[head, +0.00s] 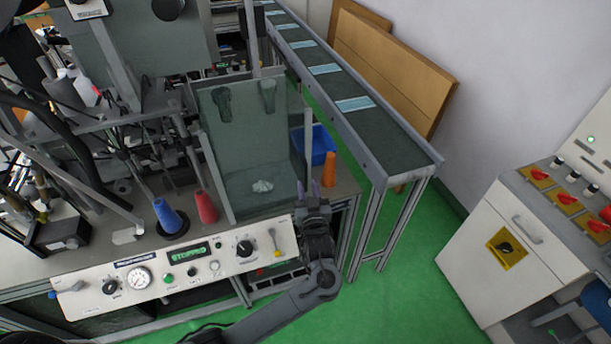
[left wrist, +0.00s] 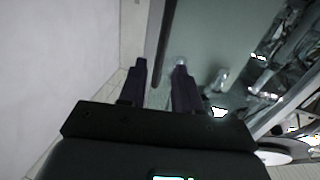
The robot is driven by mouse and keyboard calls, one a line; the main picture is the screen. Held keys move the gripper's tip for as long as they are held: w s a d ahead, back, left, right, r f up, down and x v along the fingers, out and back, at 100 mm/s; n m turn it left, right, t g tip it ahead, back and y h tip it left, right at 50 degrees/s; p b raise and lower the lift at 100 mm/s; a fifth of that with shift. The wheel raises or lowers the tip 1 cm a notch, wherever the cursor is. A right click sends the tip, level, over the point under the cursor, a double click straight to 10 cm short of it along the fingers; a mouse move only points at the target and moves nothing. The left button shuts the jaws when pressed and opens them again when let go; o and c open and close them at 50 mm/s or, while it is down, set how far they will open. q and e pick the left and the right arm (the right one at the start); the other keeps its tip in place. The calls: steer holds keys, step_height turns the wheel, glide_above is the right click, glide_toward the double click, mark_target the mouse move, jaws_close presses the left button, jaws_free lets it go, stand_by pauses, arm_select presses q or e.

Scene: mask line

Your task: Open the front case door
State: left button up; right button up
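The front case door appears as a clear greenish panel (head: 245,140) on the machine, with two dark handles (head: 223,104) (head: 268,96) near its top. I cannot tell for sure whether it stands fully shut. A crumpled white piece (head: 262,187) shows low behind or below the panel. My left gripper (head: 309,188) is just right of the case's lower right side, fingers pointing up. In the left wrist view its two fingers (left wrist: 160,68) are apart and empty, with the dark edge bar (left wrist: 164,40) of a clear panel appearing between and beyond the tips. Contact cannot be told.
A control panel (head: 180,270) with knobs and a green display runs along the front.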

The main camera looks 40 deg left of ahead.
mark_target(306, 177)
arm_select(q)
steer(key=shift+x, duration=2.85)
steer(key=shift+c, duration=0.3)
jaws_close()
